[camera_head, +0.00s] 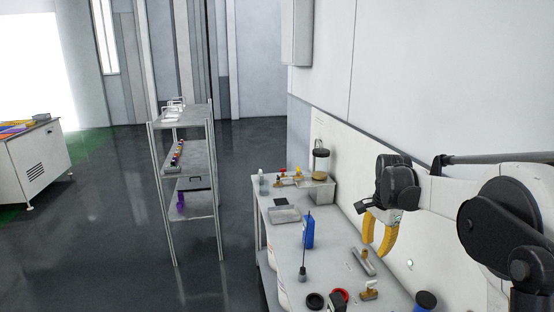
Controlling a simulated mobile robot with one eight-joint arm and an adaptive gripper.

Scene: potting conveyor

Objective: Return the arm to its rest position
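My gripper (377,246) hangs at the right, above the far-right side of the workbench (280,240), with its yellow fingers pointing down. My arm (505,225) reaches in from the right edge, with a dark wrist (395,185) above the fingers. The arm's middle links are partly hidden.
Below the gripper, the bench holds a blue bottle (308,231), a dark sprayer-like item (302,274), a grey tray (284,214) and small tools. A wall stands close behind it. A metal shelf rack (188,122) and a white cabinet (30,165) stand left; open floor lies between.

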